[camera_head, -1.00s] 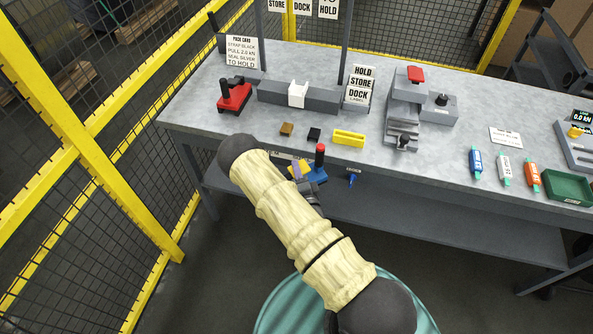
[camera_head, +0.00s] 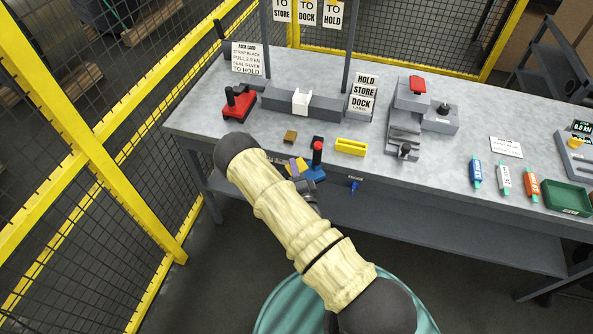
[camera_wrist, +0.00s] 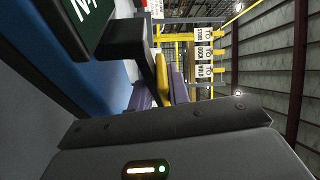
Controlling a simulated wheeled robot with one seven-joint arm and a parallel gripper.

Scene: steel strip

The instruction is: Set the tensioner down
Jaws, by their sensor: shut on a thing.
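The blue tensioner (camera_head: 315,175) with an upright red-topped handle (camera_head: 317,152) is at the front edge of the bench, beyond the end of my forearm. My gripper (camera_head: 299,172) is shut on it; my arm hides part of the grip. In the wrist view its blue body (camera_wrist: 62,62) fills the left side, close up, with a dark green label. I cannot tell whether it touches the bench. A second, red tool (camera_head: 238,103) with a black handle stands at the back left of the bench (camera_head: 208,115).
A grey bar (camera_head: 327,108) and a grey machine (camera_head: 405,125) stand behind.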

